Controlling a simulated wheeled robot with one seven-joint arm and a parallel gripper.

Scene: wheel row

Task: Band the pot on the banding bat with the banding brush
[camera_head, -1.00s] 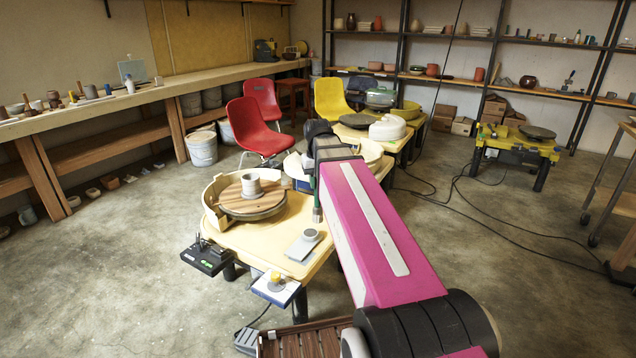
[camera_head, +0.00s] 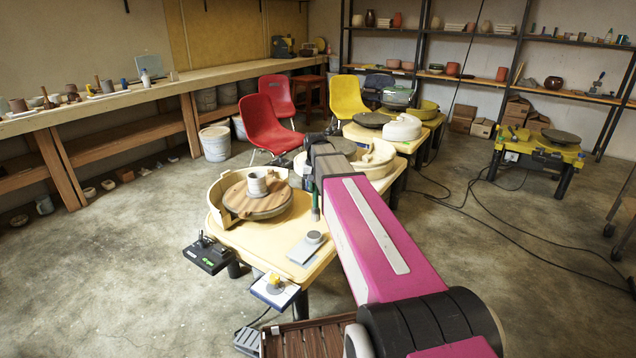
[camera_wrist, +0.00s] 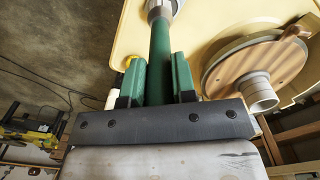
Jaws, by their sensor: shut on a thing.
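The pot (camera_head: 257,184), a small pale grey cylinder, stands upright on the round wooden banding bat (camera_head: 262,204) on the nearest wheel. In the wrist view the pot (camera_wrist: 261,93) and the bat (camera_wrist: 262,72) show at the right. My gripper (camera_wrist: 158,75) is shut on the green handle of the banding brush (camera_wrist: 160,45). The brush's metal collar points away from the gripper; its bristles are cut off by the frame edge. In the head view the brush (camera_head: 315,203) hangs upright, to the right of the pot and apart from it. My arm hides most of the gripper there.
A cream splash pan (camera_head: 216,199) curves around the wheel's left and back. A grey box with a round knob (camera_head: 306,247) lies on the cream wheel table (camera_head: 262,243). Red chairs (camera_head: 263,125) and more wheels stand behind. Open floor lies left.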

